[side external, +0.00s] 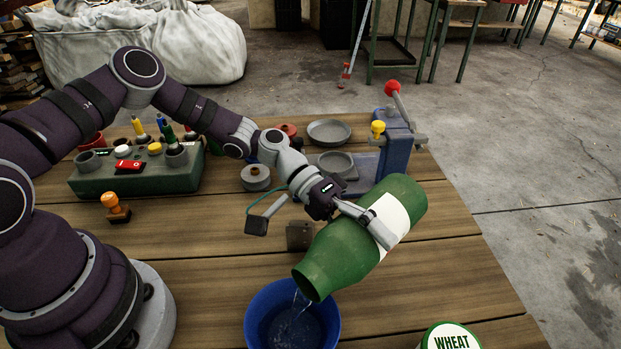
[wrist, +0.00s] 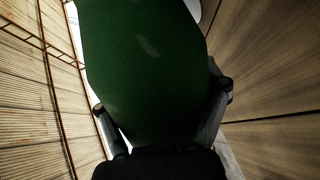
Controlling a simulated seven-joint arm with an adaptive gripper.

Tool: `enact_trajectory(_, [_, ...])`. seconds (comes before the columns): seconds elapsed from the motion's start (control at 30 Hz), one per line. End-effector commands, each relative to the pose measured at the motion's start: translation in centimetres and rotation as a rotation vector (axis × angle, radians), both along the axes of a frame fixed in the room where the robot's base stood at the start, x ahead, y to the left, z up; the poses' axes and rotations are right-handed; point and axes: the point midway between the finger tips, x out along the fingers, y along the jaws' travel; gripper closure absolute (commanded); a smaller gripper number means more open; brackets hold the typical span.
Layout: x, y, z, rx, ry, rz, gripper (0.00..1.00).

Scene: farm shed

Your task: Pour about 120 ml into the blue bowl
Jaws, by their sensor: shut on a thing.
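The blue bowl (side external: 258,318) stands on the wooden table near its front edge in the side view. My gripper (side external: 365,218) is shut on a large green bottle (side external: 345,248) with a white label. The bottle is tilted, its mouth low and to the left, above the bowl's rim. A thin clear stream runs from the mouth into the bowl, and some liquid shows inside. The amount cannot be read. In the wrist view the green bottle (wrist: 145,70) fills the middle between my two fingers.
A can marked WHEAT (side external: 450,338) stands at the front right. Behind are a green tool holder (side external: 130,180), an orange-topped stamp (side external: 115,208), a small grey block (side external: 299,236), grey dishes (side external: 328,132) and a blue stand with a red knob (side external: 397,140).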

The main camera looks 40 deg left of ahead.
Motion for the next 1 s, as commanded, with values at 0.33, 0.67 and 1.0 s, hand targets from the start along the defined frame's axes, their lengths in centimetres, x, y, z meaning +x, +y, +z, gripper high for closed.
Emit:
enact_trajectory(0.33, [-0.1,0.0,0.2,-0.003,-0.017,0.0,0.66])
enact_trajectory(0.67, [0.7,0.0,-1.0,0.025,0.248,0.011,0.66])
enact_trajectory(1.0, [1.4,0.0,-2.9,0.043,0.355,0.009,0.66])
